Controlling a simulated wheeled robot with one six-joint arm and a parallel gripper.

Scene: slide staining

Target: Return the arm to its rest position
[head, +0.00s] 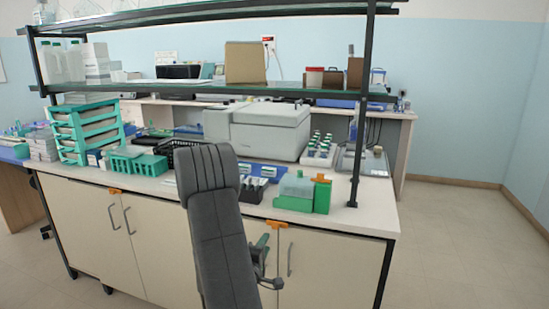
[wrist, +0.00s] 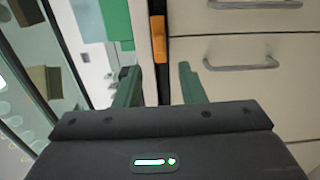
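My gripper (head: 270,264) is in front of the bench's cabinet doors, below the countertop edge, beside my dark grey arm link. In the wrist view, the two green fingers of my gripper (wrist: 160,86) stand apart with nothing between them. Behind the gap are a cabinet seam and the edge of the white countertop. My arm rises in front of the bench and hides part of the countertop and cabinet front. Part of the gripper is hard to make out in the head view.
The bench (head: 340,218) carries a green container (head: 295,190), a dark rack (head: 251,189), a rack of bottles (head: 318,152) and a teal drawer stack (head: 88,131). A glass shelf (head: 290,92) on black posts spans above. The floor (head: 460,240) at right is clear.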

